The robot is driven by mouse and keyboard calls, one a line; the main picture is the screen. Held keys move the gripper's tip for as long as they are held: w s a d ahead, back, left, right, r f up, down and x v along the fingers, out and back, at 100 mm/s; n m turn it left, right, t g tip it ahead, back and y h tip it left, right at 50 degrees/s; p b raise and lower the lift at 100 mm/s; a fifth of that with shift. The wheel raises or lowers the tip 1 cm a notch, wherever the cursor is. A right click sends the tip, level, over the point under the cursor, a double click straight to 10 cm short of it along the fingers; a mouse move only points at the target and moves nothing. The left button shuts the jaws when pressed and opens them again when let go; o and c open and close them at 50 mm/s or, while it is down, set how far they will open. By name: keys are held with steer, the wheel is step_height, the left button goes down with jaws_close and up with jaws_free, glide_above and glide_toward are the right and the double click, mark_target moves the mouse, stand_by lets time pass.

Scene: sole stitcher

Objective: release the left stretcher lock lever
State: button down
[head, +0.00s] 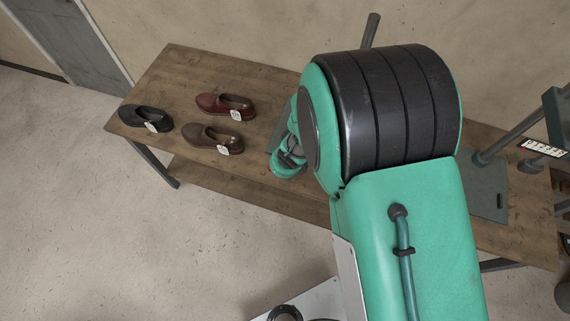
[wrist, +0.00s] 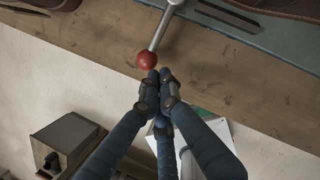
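A lever with a red ball knob (wrist: 146,60) and a pale metal rod (wrist: 160,28) shows in the wrist view, at the bench's front edge. The rod runs up from the knob to a grey plate. My gripper (wrist: 158,74) has dark blue fingers drawn together, with the tips just below and right of the knob. They look very near it; contact cannot be told. Nothing shows between the fingers. One finger is partly hidden behind the others. In the head view my arm hides the lever and the gripper's fingers. Whether this lever is the left one cannot be told.
The wooden bench (head: 180,75) holds a black shoe (head: 147,117), a burgundy shoe (head: 222,106) and a brown shoe (head: 210,139), all tagged. A grey plate (head: 484,195) and metal posts stand at right. A small box (wrist: 66,140) is below the bench edge. Floor at left is open.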

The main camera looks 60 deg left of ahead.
steer(key=shift+s+a+p, duration=1.3)
steer(key=shift+s+p, duration=0.05)
steer(key=shift+p, duration=0.15)
steer(key=s+p+v, duration=0.1)
steer(key=p+v, duration=0.5)
steer(key=v, duration=0.4)
steer(key=shift+p, duration=0.4)
steer(key=shift+f, duration=0.1)
